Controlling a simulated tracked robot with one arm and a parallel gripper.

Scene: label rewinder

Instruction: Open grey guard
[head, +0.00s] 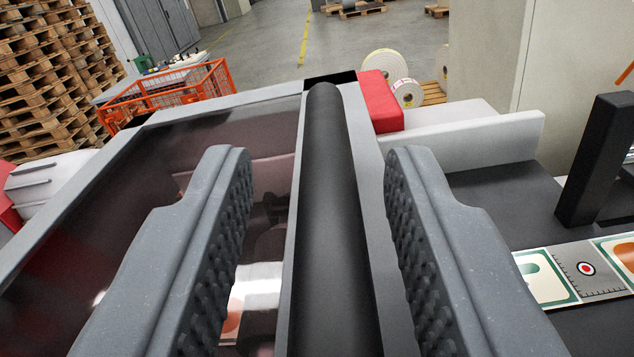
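The grey guard (222,107) is a light grey frame around a dark, see-through panel, filling the left and middle of the head view. A long black bar-shaped handle (336,210) runs along its right-hand frame member, away from me. My gripper (318,160) is open. One ribbed grey finger is on each side of the handle, with a visible gap on both sides. I cannot tell how far the fingers are above the handle. Blurred machine parts and a piece of label web show through the panel.
A red block (380,102) sits at the handle's far end. On the right are a dark machine bed, a label strip (585,270) and a black upright post (596,160). Label rolls (385,65), an orange mesh cart (165,92) and stacked pallets (50,75) stand beyond.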

